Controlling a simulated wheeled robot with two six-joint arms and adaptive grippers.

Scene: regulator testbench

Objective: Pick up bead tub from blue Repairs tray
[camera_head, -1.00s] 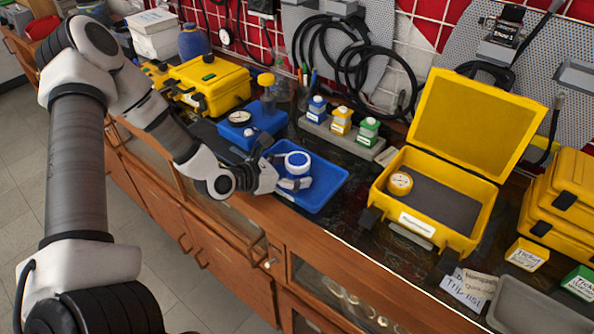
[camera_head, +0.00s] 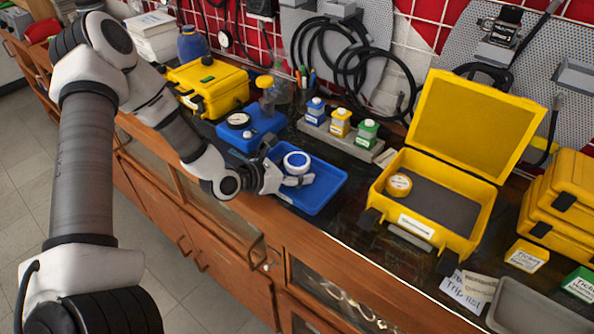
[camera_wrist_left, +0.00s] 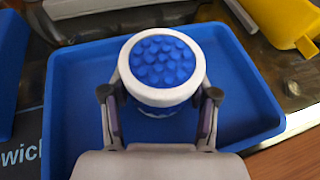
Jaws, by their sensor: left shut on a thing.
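The bead tub (camera_head: 297,161) is a round white tub with blue beads at its top. It is in the blue Repairs tray (camera_head: 328,192), near the tray's left side. In the left wrist view the tub (camera_wrist_left: 161,62) is upright between the two fingers, and the tray (camera_wrist_left: 75,100) surrounds it. My left gripper (camera_head: 285,172) reaches over the tray's left edge and is shut on the tub's sides. In the left wrist view the fingers (camera_wrist_left: 160,97) lie on either side of it. I cannot tell whether the tub touches the tray floor. My right gripper is not in view.
A blue gauge block (camera_head: 262,128) stands just behind the tray. A rack of small bottles (camera_head: 352,143) is at the back. The counter's wooden front edge runs close to the tray.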

